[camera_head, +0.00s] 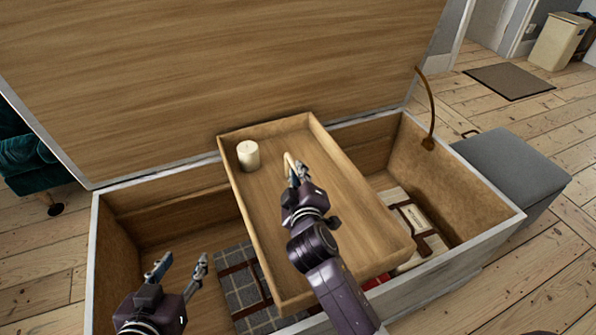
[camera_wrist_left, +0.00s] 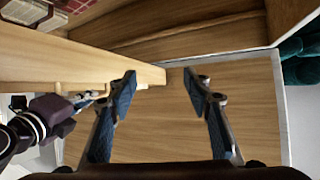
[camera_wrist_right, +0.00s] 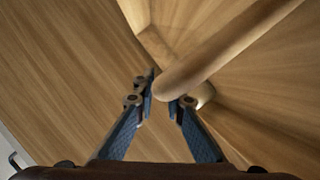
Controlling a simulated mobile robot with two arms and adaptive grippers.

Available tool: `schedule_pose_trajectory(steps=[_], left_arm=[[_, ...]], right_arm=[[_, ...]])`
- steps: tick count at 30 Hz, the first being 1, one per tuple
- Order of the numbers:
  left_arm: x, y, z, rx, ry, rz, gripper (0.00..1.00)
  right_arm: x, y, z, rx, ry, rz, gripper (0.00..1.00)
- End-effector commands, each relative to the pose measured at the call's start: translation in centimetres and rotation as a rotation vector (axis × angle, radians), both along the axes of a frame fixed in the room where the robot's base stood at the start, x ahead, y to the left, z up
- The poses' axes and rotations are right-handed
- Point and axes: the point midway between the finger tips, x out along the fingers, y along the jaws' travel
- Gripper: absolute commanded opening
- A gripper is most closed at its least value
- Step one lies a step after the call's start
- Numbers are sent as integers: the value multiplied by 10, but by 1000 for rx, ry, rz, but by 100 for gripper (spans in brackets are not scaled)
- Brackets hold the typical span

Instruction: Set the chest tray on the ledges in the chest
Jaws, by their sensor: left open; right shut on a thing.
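The chest tray (camera_head: 350,215) is a shallow wooden box, turned crosswise over the middle of the open chest (camera_head: 101,235). Its far end is near the hinge side and its near end is by the front wall; I cannot tell whether it touches the chest. My right gripper (camera_head: 294,172) is shut on the tray's wooden handle (camera_wrist_right: 225,50), over the tray's floor. My left gripper (camera_head: 182,268) is open and empty, left of the tray over the chest's left part. The tray's wall shows at left in the left wrist view (camera_wrist_left: 80,60). A ledge (camera_head: 172,203) runs along the back wall inside.
A white candle (camera_head: 248,155) stands in the tray's far left corner. Below lie a grey checked blanket (camera_head: 236,272) and a strapped bundle (camera_head: 412,214). The raised lid (camera_head: 215,75) stands behind, with a curved stay (camera_head: 432,105) at right. A grey box (camera_head: 515,170) is outside right.

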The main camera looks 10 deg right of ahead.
Motion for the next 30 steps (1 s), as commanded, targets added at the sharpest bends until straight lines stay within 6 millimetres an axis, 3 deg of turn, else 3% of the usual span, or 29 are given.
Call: schedule_pose_trajectory(steps=[18, 30], left_arm=[[25, -13, 49, -56, -235, -16, 46], [28, -15, 58, -66, -277, -18, 46]], right_arm=[[1, 1, -10, 1, -13, 2, 0], [1, 1, -12, 1, -13, 2, 0]])
